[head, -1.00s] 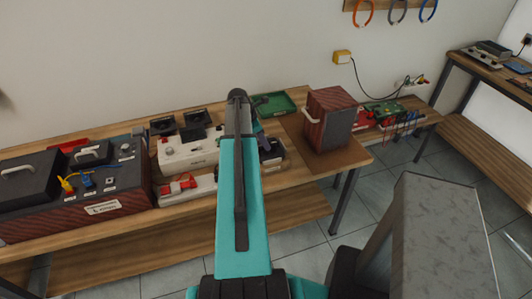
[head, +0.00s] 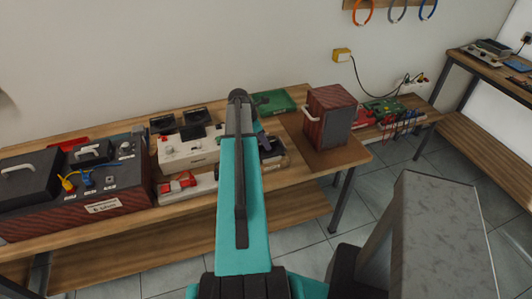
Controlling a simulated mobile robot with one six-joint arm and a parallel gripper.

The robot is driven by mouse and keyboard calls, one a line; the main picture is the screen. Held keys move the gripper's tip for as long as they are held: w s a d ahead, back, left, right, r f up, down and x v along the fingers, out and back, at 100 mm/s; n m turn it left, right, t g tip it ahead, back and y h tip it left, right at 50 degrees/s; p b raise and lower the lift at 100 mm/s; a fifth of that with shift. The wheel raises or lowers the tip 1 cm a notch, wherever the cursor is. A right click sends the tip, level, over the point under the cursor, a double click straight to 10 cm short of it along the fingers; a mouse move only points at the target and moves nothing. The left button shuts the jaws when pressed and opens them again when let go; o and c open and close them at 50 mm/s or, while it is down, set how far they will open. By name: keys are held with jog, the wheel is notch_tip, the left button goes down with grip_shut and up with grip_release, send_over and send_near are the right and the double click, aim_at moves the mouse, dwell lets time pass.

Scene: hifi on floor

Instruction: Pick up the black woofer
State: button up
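Two flat black square pieces, one on the left (head: 163,124) and one on the right (head: 197,116), lie at the back of the wooden workbench, behind a white device (head: 188,150). Another dark piece shows just in front of them. Which of these is the black woofer I cannot tell for sure. My teal arm reaches over the bench from below, to their right. Only a small dark part near my gripper (head: 264,139) shows beside the arm's far end. Its fingers are hidden, so I cannot see whether they hold anything.
A dark red wood-sided box with a handle (head: 331,117) stands on a brown mat at right. A green tray (head: 274,103) lies at the back. A large black-topped case (head: 72,200) with cables fills the left.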

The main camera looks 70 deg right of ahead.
jog(key=shift+f, duration=0.2)
dwell(0.5)
grip_shut()
jog(key=shift+r, duration=0.1)
dwell(1.1)
